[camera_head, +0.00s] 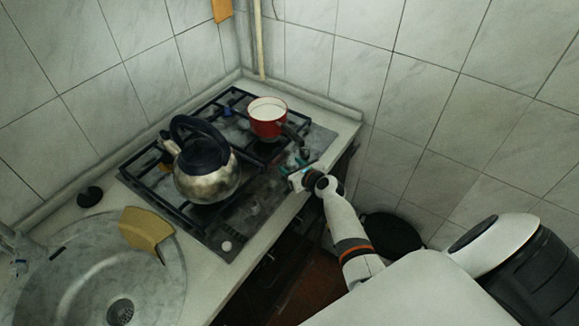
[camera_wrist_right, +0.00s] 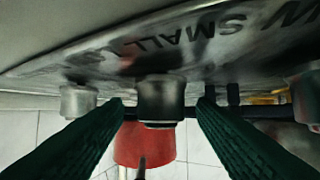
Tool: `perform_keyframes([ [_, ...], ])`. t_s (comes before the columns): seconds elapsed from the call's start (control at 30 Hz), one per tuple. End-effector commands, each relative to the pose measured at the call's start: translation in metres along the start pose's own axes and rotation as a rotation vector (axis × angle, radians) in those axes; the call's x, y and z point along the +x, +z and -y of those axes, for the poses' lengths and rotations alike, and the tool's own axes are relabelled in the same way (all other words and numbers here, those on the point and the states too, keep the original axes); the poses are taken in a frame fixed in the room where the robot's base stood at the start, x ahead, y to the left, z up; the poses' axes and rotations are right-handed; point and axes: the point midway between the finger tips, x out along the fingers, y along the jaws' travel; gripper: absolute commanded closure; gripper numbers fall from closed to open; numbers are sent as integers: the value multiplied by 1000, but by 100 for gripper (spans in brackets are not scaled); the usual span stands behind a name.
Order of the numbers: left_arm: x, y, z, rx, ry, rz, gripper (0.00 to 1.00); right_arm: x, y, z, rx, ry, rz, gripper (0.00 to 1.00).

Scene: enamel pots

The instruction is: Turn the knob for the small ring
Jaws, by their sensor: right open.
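My right gripper (camera_head: 295,161) is over the front right part of the hob (camera_head: 228,228). In the right wrist view its two dark green fingers are apart, with the gripper (camera_wrist_right: 160,103) on either side of a grey metal knob (camera_wrist_right: 160,98). Gaps show between this knob and both fingers. The lettering "SMALL" (camera_wrist_right: 178,36) is on the hob panel near it, upside down. A second knob (camera_wrist_right: 79,101) is to the left, and part of another (camera_wrist_right: 306,96) is at the right edge. The small ring is hard to make out. My left gripper is not in view.
A steel kettle (camera_head: 207,178) stands on the left grate, and a red pot (camera_head: 267,119) with pale contents stands at the back right; it also shows in the wrist view (camera_wrist_right: 145,147). A sink (camera_head: 60,285) with a yellow cloth (camera_head: 145,229) is at the left.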

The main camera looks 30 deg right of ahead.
Motion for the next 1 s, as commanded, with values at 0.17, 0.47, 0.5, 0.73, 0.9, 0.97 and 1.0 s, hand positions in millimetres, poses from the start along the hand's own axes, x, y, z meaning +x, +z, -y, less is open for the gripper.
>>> perform_keyframes([
  [0.17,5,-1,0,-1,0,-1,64,14,0,0,1,0,0,48],
  [0.47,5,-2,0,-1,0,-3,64,17,0,0,0,1,1,48],
  [0.5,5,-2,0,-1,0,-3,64,17,0,0,0,1,1,48],
  [0.73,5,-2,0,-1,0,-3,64,17,0,0,0,0,1,86],
  [0.9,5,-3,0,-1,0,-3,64,17,1,0,-2,-3,1,92],
  [0.97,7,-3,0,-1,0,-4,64,17,1,0,-5,-9,1,92],
  [1.0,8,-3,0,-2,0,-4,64,17,2,0,-8,-16,2,92],
])
